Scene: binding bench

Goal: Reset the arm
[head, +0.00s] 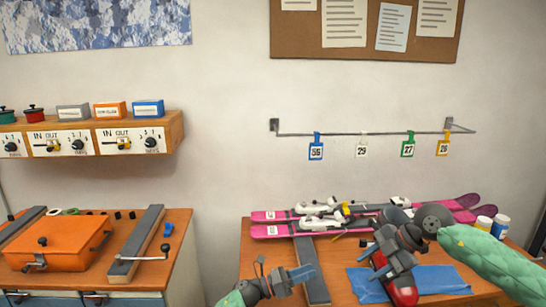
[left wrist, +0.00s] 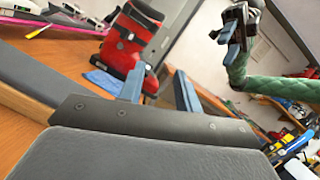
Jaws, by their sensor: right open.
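My left gripper (head: 303,274) is low over the front of the right bench. In the left wrist view its two blue fingers (left wrist: 160,90) stand apart with nothing between them. My right gripper (head: 372,262) is in front of and above the red ski boot (head: 404,292), which it partly hides. It is open; I cannot tell from the head view whether it touches the boot. The right gripper also shows in the left wrist view (left wrist: 234,32), raised at the upper right.
Pink skis (head: 272,231) lie across the back of the right bench (head: 255,260), near a grey-topped bar (head: 312,270). A blue cloth (head: 440,281) lies under the boot. White-and-blue jars (head: 501,227) stand at the right. An orange box (head: 58,245) is on the left bench. Numbered tags (head: 316,151) hang from a wall rail.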

